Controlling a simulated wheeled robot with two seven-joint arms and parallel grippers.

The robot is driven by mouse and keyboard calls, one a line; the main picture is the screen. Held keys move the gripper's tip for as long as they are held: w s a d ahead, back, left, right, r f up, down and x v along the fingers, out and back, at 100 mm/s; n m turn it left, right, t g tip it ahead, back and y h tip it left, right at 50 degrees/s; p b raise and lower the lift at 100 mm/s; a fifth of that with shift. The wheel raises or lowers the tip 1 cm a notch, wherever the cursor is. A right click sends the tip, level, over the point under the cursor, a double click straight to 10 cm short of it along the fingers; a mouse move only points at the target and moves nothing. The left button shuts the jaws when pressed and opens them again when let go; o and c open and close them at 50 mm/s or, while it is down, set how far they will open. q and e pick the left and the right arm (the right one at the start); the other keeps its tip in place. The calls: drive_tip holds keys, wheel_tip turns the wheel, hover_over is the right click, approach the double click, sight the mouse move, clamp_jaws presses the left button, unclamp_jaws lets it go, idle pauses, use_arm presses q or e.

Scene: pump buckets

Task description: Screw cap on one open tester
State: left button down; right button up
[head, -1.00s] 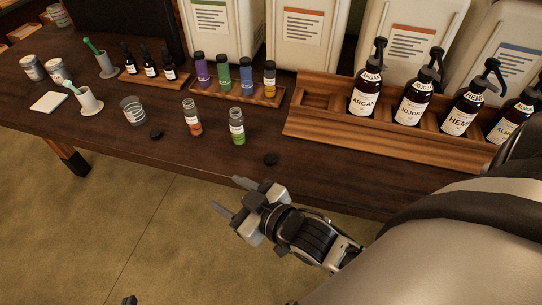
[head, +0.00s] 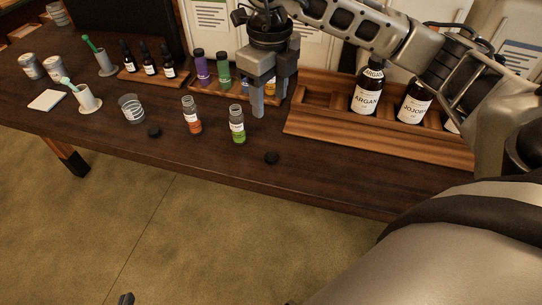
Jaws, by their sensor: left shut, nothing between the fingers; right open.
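Two open testers stand upright on the table: one with orange liquid (head: 191,117) and one with green liquid (head: 237,126). Neither has a cap on. One black cap (head: 153,131) lies left of the orange tester. Another black cap (head: 271,158) lies to the right of and in front of the green tester. My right gripper (head: 270,108) points down, open and empty, to the right of and behind the green tester, in front of the tester rack. My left gripper (head: 126,299) shows only as a small tip at the bottom edge, shut and away from the table.
A wooden rack (head: 207,90) with capped testers is partly hidden behind my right gripper. A wooden tray (head: 325,130) with pump bottles (head: 366,95) stands at the right. A glass (head: 132,109) stands left of the testers. The table's front strip is clear.

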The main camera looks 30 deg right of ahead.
hover_over(270, 155)
wheel_tip(270, 155, down, 11)
drive_tip(key=shift+r, duration=0.1)
idle(0.5)
wheel_tip(270, 155, down, 5)
drive_tip(key=shift+f+p, duration=0.1)
drive_tip(key=shift+p, duration=0.25)
idle(0.3)
drive_tip(key=c, duration=1)
